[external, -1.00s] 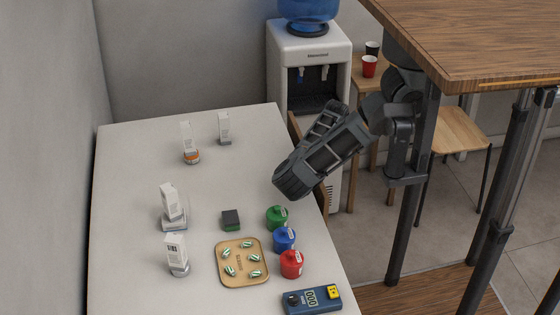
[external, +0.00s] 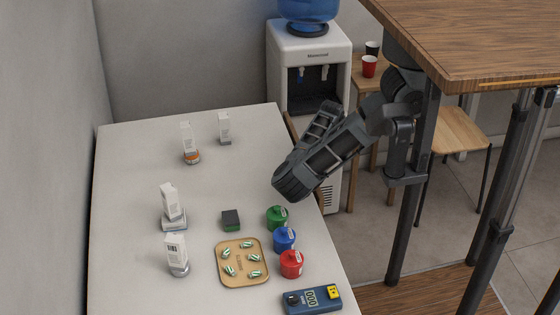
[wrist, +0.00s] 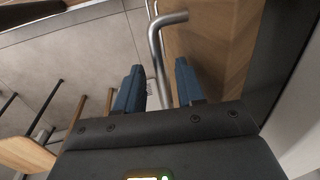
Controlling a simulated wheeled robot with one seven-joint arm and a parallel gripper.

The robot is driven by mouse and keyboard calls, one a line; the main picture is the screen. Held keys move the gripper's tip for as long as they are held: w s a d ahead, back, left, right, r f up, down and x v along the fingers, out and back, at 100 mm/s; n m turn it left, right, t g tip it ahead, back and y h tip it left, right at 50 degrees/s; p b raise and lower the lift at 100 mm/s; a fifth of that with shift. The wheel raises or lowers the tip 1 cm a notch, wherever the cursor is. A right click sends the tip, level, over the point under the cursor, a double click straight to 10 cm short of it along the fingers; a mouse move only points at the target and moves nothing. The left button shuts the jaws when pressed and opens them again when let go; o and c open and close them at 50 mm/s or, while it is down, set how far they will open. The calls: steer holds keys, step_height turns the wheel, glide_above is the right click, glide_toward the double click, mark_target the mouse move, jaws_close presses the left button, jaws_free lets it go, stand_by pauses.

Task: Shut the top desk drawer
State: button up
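In the wrist view a wooden panel (wrist: 205,40), which looks like the drawer front, stands at the right with a bent metal bar handle (wrist: 157,50) along its left side. My gripper (wrist: 160,86) is open, its two blue fingers apart. The handle's bar runs between the fingers in the picture; I cannot tell whether either finger touches it. In the external view my arm hangs over the right edge of the white desk (external: 130,200); the gripper's fingers and the drawer are hidden there, so how far the drawer is out does not show.
On the desk stand green (external: 277,217), blue (external: 284,239) and red (external: 291,264) jars, a wooden tray (external: 224,277), a blue meter (external: 311,300) and several small boxes. A water cooler (external: 305,50) stands behind. A tall wooden table (external: 470,40) is at the right.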

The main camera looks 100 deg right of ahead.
steer(key=shift+r, duration=0.1)
step_height(320, 180, up, 8)
steer(key=s, duration=0.1)
steer(key=shift+s+f, duration=0.2)
steer(key=shift+f, duration=0.05)
steer(key=shift+c, duration=0.3)
steer(key=shift+s+d, duration=0.1)
steer(key=shift+d, duration=0.15)
steer(key=shift+c, duration=0.7)
steer(key=s+d+h, duration=0.1)
steer(key=d, duration=0.4)
steer(key=s+d+r+h, duration=0.1)
steer(key=s+d, duration=0.1)
steer(key=d, duration=0.3)
steer(key=s+d+r+n+h+p, duration=0.1)
steer(key=s+d+h, duration=0.1)
steer(key=d, duration=0.3)
steer(key=shift+r+t, duration=0.1)
steer(key=shift+t, duration=0.2)
jaws_close()
step_height(320, 180, down, 8)
steer(key=d+t, duration=0.2)
steer(key=t, duration=0.1)
steer(key=w+d+f+p, duration=0.1)
steer(key=w+d+f, duration=0.3)
steer(key=w+f, duration=0.3)
steer(key=shift+w+f+h, duration=0.3)
steer(key=shift+w+f, duration=0.1)
steer(key=shift+w, duration=0.15)
